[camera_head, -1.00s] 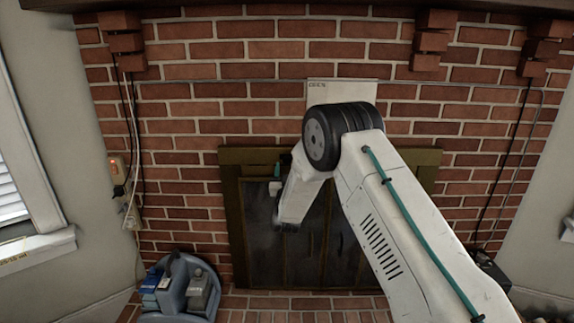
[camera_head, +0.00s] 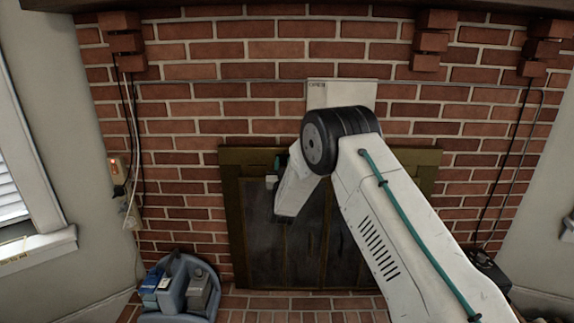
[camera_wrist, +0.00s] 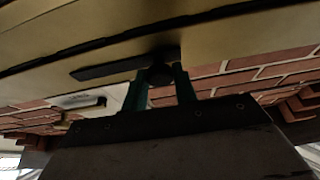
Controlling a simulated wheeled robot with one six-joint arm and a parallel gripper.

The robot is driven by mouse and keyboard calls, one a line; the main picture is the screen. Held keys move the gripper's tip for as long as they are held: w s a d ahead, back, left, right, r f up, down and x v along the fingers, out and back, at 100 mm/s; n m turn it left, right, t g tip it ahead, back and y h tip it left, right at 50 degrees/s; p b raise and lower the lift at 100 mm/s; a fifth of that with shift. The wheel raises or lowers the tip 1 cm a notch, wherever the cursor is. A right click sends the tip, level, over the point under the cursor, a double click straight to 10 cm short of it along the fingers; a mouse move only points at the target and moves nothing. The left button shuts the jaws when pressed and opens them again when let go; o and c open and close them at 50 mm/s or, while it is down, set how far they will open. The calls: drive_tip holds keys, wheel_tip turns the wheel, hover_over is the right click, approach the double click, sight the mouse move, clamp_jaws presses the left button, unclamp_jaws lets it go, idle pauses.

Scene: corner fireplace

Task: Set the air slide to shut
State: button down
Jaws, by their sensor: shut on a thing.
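The air slide shows in the wrist view as a dark round knob (camera_wrist: 160,74) at the end of a long dark slot (camera_wrist: 105,68) in the brass-coloured frame. My gripper (camera_wrist: 161,88) has its two green fingers on either side of the knob and is shut on it. In the head view my gripper (camera_head: 275,168) is at the top bar of the fireplace's brass frame (camera_head: 232,158), left of the middle. The knob and slot cannot be made out there.
A pale plate (camera_head: 340,92) with small unreadable lettering is on the brick wall above the frame, partly behind my arm. Dark fireplace doors (camera_head: 265,245) are below. A blue caddy (camera_head: 178,290) with bottles and boxes stands on the floor at the lower left.

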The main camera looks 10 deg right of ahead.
drive_tip(key=a, duration=0.2)
drive_tip(key=w+a, duration=0.1)
drive_tip(key=a, duration=0.2)
drive_tip(key=shift+w, duration=0.1)
drive_tip(key=c, duration=1.3)
unclamp_jaws()
drive_tip(key=shift+a, duration=0.1)
drive_tip(key=shift+o, duration=1)
drive_tip(key=shift+a, duration=0.15)
drive_tip(key=shift+d, duration=0.25)
approach(270, 154)
drive_tip(key=v, duration=0.2)
drive_tip(key=shift+s+a+f, duration=0.1)
drive_tip(key=shift+s, duration=0.2)
